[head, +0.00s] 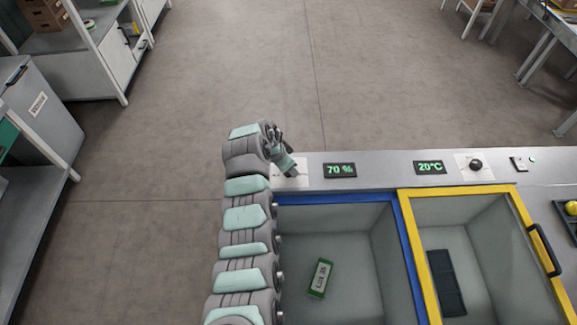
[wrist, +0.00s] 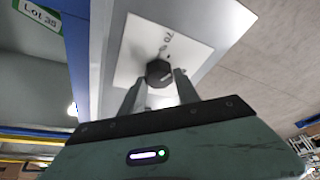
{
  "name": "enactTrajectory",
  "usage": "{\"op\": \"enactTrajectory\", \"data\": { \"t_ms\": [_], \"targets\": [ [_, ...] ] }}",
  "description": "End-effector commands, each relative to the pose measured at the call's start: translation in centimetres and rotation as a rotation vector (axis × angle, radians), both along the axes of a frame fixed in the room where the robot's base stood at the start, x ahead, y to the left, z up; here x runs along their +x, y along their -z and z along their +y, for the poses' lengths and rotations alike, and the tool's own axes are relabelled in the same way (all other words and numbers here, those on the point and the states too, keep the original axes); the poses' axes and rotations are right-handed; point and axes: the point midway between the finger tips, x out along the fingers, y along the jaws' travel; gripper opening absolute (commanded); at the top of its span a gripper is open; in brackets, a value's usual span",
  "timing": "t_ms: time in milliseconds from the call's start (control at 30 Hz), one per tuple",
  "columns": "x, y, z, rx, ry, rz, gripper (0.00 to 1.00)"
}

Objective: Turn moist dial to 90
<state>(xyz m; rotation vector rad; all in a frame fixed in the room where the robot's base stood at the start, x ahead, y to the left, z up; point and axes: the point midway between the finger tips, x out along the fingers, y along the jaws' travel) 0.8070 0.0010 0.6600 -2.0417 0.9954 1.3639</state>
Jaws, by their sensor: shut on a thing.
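The moist dial is a dark round knob (wrist: 160,72) on a white plate (wrist: 130,60) in the wrist view. A small "70" is printed on the plate beside it. My gripper (wrist: 158,82) is shut on the knob, with one finger on each side. In the head view my gripper (head: 290,172) reaches down to the left end of the panel and hides the knob. The green display (head: 340,170) beside it reads 70 %.
A second display (head: 430,167) reads 20°C, with a black knob (head: 476,165) to its right. A blue-rimmed bin (head: 405,250) holds a Lot 35 box (head: 320,278). A yellow-rimmed bin (head: 428,270) holds a dark flat item (head: 446,283). Open floor lies behind the panel.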

Motion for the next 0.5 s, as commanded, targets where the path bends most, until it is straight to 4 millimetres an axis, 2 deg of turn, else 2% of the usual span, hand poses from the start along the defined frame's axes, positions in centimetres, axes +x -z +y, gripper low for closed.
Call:
{"op": "enactTrajectory", "data": {
  "t_ms": [67, 300, 500],
  "targets": [
    [-0.01, 0.01, 0.0, 0.0, 0.0, 0.0, 0.21],
    [-0.01, 0.01, 0.0, 0.0, 0.0, 0.0, 0.02],
    [0.04, 0.15, 0.02, 0.001, 0.017, 0.0, 0.0]
  ]
}}
